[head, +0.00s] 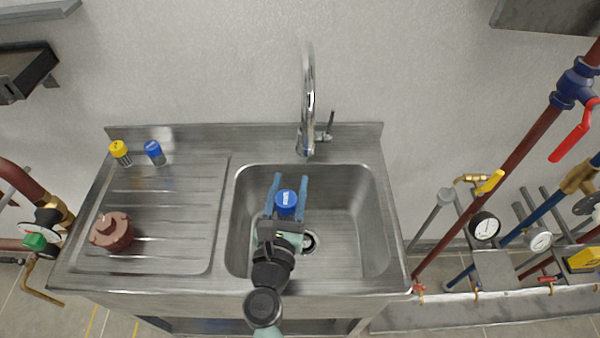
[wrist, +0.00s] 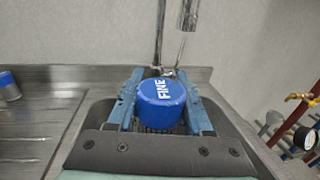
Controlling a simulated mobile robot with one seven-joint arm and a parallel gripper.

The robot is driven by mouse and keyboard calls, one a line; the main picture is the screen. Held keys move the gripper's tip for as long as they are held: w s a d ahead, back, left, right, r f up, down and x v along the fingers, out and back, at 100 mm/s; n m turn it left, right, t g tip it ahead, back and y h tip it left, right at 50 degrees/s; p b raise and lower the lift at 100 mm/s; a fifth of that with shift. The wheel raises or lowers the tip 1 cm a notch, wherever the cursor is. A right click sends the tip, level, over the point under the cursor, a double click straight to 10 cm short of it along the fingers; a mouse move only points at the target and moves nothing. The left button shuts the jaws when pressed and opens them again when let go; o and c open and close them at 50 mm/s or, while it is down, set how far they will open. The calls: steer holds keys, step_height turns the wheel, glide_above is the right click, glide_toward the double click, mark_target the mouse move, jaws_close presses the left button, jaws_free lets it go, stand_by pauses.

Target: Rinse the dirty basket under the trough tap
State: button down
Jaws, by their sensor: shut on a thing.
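My gripper (head: 289,183) is over the sink basin (head: 345,200), its two blue fingers shut on a blue-capped basket (head: 286,203). In the wrist view the basket (wrist: 162,104) sits upright between the fingers (wrist: 158,74). Its cap reads "FINE" and a bit of dark mesh shows below. The rest of its body, and any dirt on it, is hidden. The chrome trough tap (head: 309,95) rises at the back of the sink, beyond the gripper; it also shows in the wrist view (wrist: 186,30). Its lever (head: 327,130) is on the right. I see no clear water stream.
A yellow-capped basket (head: 120,153) and another blue-capped one (head: 155,153) stand at the back of the drainboard (head: 180,210). A reddish-brown round lidded part (head: 111,232) sits at its front left. Pipes, valves and gauges (head: 485,226) line the right side. The drain (head: 308,241) shows beside my gripper.

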mark_target(277, 203)
steer(key=shift+s+a+r+p, duration=0.35)
steer(key=shift+s+r+p, duration=0.2)
steer(key=shift+s+r, duration=0.15)
steer(key=shift+s+a+r+p, duration=0.35)
steer(key=shift+s+r+p, duration=0.25)
steer(key=shift+s, duration=0.15)
steer(key=shift+s+a+r+p, duration=0.35)
steer(key=shift+s+r+p, duration=0.15)
steer(key=shift+s+r, duration=0.2)
